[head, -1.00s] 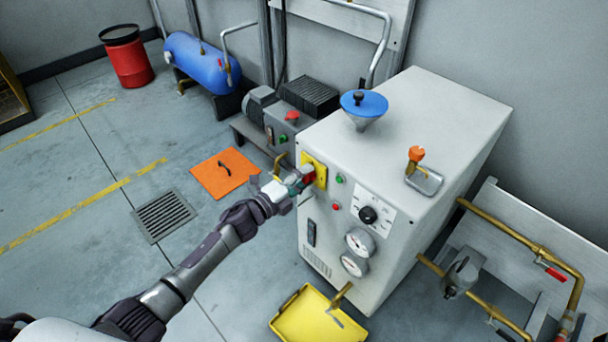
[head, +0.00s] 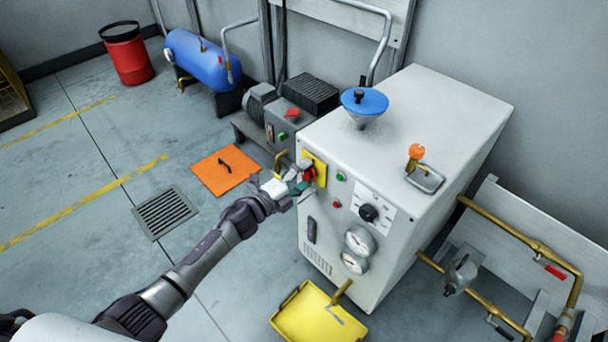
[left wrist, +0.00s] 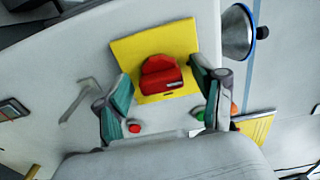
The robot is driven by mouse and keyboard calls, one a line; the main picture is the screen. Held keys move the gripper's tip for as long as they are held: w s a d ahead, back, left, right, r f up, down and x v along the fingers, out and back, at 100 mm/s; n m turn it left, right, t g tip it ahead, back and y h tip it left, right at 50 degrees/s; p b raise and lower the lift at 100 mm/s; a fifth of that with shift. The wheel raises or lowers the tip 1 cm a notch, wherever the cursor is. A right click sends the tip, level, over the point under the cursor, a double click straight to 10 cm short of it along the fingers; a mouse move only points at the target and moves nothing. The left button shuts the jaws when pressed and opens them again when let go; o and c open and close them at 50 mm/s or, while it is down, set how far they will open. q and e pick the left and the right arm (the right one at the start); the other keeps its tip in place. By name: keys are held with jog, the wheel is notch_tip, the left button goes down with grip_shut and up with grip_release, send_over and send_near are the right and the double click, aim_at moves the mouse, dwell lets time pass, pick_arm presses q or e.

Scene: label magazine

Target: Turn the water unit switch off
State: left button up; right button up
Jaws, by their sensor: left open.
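The water unit is a white cabinet (head: 330,235) with a blue funnel lid on top. Its red rotary switch (left wrist: 161,77) sits on a yellow plate (left wrist: 125,55) on the front panel. In the head view the yellow plate (head: 319,166) is partly hidden by my left gripper (head: 303,178), which is at the switch. In the left wrist view my left gripper (left wrist: 160,95) is open, with one finger on each side of the red switch and gaps between fingers and knob. My right gripper is not in view.
Green and red buttons, a black dial (head: 369,213) and two gauges are on the same panel. A yellow tray (head: 300,322) lies below. A motor unit (head: 283,118) with another red switch stands behind. Brass pipes (head: 520,240) run at right.

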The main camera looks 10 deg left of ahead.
pick_arm(q)
jog(key=shift+s+a, duration=0.1)
jog(key=shift+s, duration=0.05)
jog(key=v, duration=1.1)
jog(key=shift+s, duration=0.25)
jog(key=shift+a, duration=0.15)
